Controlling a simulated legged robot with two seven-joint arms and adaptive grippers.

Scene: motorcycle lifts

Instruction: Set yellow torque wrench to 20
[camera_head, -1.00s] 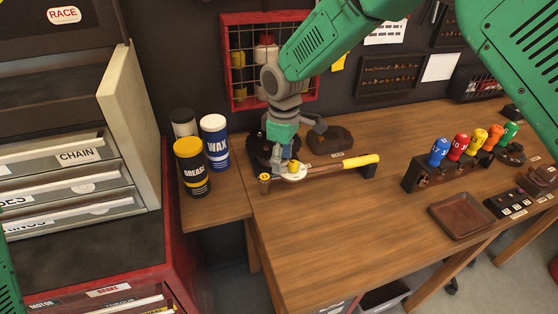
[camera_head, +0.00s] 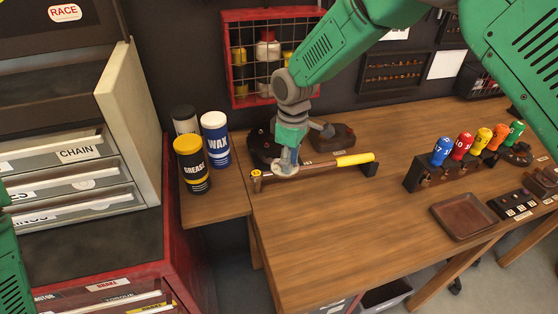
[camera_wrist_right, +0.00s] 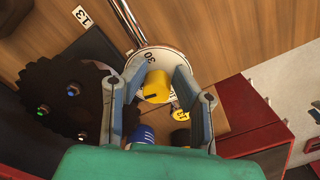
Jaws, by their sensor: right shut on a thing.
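The yellow torque wrench (camera_head: 323,168) lies along its dark rest at the back of the bench, its yellow handle pointing right. A round white dial (camera_head: 283,173) sits near its left end. The dial also shows in the right wrist view (camera_wrist_right: 150,60), with "30" readable; its other marks are mostly hidden or too small. My right gripper (camera_head: 285,169) points down over the dial. Its fingers stand either side of the yellow dial knob (camera_wrist_right: 157,88) and are shut on it. Only my left arm shows at the left edge; its gripper is out of view.
A grease can (camera_head: 192,165) and a wax can (camera_head: 215,140) stand left of the wrench. A dark toothed part (camera_wrist_right: 70,100) is close beside the gripper. A rack of coloured-handled tools (camera_head: 425,178) and a brown tray (camera_head: 464,218) are to the right. The front bench is clear.

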